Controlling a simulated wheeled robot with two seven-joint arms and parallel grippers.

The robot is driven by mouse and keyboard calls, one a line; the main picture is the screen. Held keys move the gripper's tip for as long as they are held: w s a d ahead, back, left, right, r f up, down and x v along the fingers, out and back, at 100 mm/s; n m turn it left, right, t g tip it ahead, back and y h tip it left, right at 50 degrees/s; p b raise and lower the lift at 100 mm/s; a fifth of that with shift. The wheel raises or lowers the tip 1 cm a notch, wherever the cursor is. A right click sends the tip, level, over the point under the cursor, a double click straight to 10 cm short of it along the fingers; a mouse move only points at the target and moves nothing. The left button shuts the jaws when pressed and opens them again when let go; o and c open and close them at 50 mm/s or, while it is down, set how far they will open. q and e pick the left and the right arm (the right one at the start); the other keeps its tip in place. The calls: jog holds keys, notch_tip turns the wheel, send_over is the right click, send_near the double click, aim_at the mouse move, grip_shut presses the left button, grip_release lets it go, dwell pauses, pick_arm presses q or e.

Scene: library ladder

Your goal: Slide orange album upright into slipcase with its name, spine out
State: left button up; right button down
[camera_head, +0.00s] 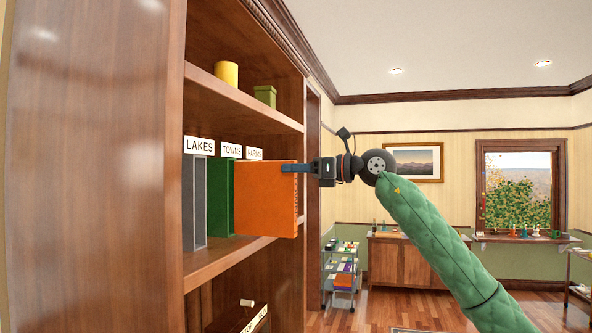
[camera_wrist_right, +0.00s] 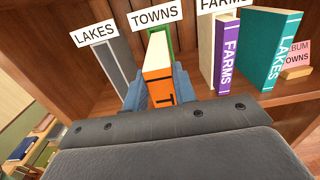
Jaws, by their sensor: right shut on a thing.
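My right gripper (camera_head: 290,168) is shut on the orange album (camera_head: 265,200) and holds it upright at the shelf front. The album's lettered spine faces out toward the gripper; in the right wrist view the orange album (camera_wrist_right: 157,74) shows between the fingers (camera_wrist_right: 160,92). The green slipcase (camera_head: 225,190) stands under the TOWNS label (camera_head: 232,150). In the wrist view the album's far end lines up with the green slipcase (camera_wrist_right: 170,38); how far it reaches inside is hidden. My left gripper is not in view.
A grey slipcase (camera_head: 195,200) stands left under the LAKES label (camera_head: 199,145). In the wrist view, a purple FARMS album (camera_wrist_right: 228,55) and a teal LAKES album (camera_wrist_right: 283,50) stand to the right, beside a small sign (camera_wrist_right: 297,60). The shelf above holds a yellow cup (camera_head: 227,73) and green box (camera_head: 265,95).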

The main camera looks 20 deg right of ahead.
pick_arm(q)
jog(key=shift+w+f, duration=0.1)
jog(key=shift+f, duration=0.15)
pick_arm(e)
jog(key=shift+s+d+f, duration=0.1)
jog(key=shift+f, duration=0.05)
